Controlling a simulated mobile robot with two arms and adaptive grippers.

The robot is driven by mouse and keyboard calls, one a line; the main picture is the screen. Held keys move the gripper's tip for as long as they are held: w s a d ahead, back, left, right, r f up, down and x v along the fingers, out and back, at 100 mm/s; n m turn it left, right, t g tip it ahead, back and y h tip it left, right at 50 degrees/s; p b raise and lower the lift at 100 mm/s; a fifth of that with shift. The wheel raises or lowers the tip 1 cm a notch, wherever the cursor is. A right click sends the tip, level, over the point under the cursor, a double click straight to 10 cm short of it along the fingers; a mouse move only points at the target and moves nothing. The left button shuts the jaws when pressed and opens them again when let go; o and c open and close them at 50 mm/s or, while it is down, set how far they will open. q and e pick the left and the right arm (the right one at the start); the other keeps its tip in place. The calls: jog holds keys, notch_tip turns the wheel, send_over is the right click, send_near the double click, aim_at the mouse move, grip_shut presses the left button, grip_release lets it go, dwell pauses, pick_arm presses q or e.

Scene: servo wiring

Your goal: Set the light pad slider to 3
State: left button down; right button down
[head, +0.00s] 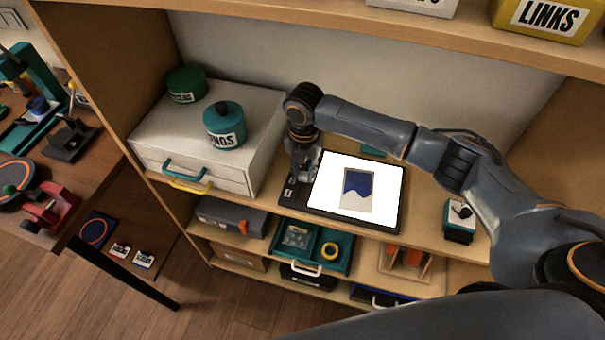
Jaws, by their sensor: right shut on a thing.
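The light pad (390,212) lies on the middle shelf with its white surface lit brightly. A small picture with a dark blue shape (357,190) lies on it. A dark control strip (290,194) with small pale marks runs along the pad's left edge. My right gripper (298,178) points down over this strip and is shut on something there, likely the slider. The slider itself is hidden by the fingers, and I cannot read its setting. My left gripper is not in view.
A white drawer box (190,165) with two green tins (224,125) stands left of the pad. A small teal box (459,222) stands to the right. Below are a teal tray (310,248) and other bins. A workbench with tools is at far left.

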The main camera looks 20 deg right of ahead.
aim_at(307, 169)
jog(key=w+d, duration=0.1)
jog(key=w, duration=0.1)
jog(key=shift+w+d, duration=0.3)
jog(key=shift+d, duration=0.1)
jog(key=c, duration=1.1)
grip_release()
jog(key=shift+w, duration=0.1)
notch_tip(307, 169, up, 12)
